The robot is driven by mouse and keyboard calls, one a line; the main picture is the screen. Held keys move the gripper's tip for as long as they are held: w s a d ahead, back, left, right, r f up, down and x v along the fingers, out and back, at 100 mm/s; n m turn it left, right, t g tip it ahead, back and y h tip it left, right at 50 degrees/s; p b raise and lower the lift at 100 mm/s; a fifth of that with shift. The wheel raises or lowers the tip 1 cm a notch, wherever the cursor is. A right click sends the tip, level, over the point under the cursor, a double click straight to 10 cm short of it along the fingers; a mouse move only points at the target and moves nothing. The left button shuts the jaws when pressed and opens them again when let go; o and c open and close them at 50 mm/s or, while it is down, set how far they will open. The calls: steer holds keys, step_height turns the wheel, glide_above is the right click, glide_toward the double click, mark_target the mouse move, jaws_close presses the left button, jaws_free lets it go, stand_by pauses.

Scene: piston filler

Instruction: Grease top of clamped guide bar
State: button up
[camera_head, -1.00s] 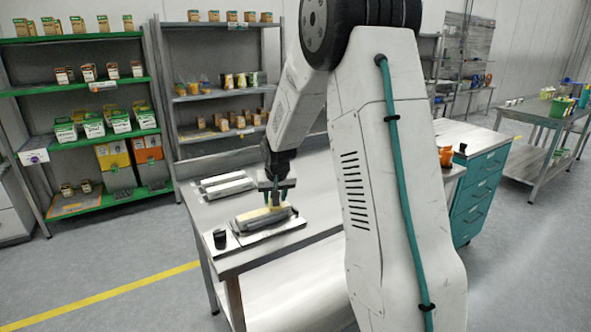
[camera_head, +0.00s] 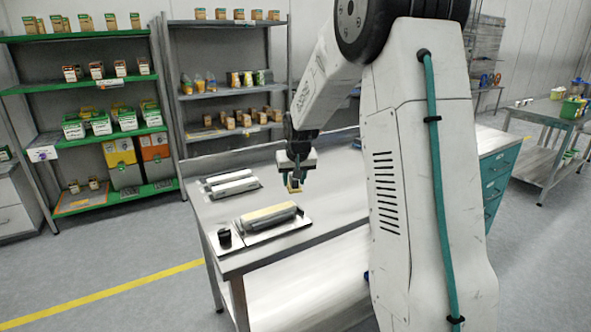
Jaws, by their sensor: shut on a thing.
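The clamped guide bar (camera_head: 268,219) lies on a flat plate near the front left part of the metal table. A yellowish strip shows along its top. My gripper (camera_head: 295,186) is just above and to the right of the bar's far end, apart from it. It is shut on a small yellowish applicator (camera_head: 295,188), whose tip points down. The applicator is small in the picture and its exact shape is hard to tell.
A small black knob or pot (camera_head: 225,238) stands at the table's left front. Other metal bars (camera_head: 231,183) lie behind the guide bar. The metal table (camera_head: 335,190) is bare to the right. Shelves with boxes (camera_head: 215,70) stand behind.

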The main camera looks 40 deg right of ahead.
steer(key=shift+r, duration=1.6)
